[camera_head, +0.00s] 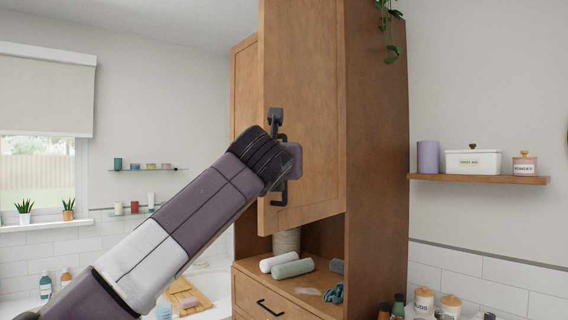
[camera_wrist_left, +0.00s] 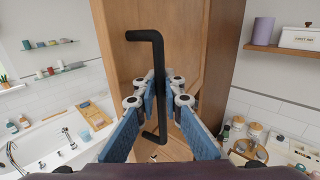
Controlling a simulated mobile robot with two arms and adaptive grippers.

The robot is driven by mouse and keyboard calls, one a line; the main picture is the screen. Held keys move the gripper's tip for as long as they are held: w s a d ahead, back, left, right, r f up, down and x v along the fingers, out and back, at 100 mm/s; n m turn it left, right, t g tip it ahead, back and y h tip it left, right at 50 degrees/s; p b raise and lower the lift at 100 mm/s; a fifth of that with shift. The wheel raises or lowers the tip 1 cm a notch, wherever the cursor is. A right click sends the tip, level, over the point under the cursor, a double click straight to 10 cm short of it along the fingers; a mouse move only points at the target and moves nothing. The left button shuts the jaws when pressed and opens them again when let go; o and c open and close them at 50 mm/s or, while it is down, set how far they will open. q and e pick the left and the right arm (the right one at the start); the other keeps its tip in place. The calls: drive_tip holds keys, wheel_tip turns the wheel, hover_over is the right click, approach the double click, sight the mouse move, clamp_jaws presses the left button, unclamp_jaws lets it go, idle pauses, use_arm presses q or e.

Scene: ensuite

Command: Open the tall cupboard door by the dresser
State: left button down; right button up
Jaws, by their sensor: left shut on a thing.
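The tall wooden cupboard (camera_head: 375,150) stands in the middle of the head view. Its door (camera_head: 310,90) stands proud of the front, its left edge out from the cupboard, so it looks partly open. A second framed wooden panel (camera_head: 243,95) shows behind it on the left. The black bar handle (camera_head: 279,190) is upright on the door and also fills the middle of the left wrist view (camera_wrist_left: 158,60). My left gripper (camera_wrist_left: 160,88) is shut around the handle's middle; in the head view my arm hides much of the grip. My right gripper is not in view.
Below the door is an open niche with rolled towels (camera_head: 292,268), above a drawer (camera_head: 270,298). A bathtub (camera_wrist_left: 50,135) lies at left. A wall shelf (camera_head: 480,179) with jars is at right. A plant (camera_head: 388,25) hangs from the cupboard top.

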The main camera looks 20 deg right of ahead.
use_arm(q)
drive_tip(key=shift+w+f, duration=0.1)
drive_tip(key=shift+f, duration=0.05)
drive_tip(key=c, duration=2.1)
unclamp_jaws()
drive_tip(key=shift+a, duration=0.15)
drive_tip(key=shift+v, duration=6.1)
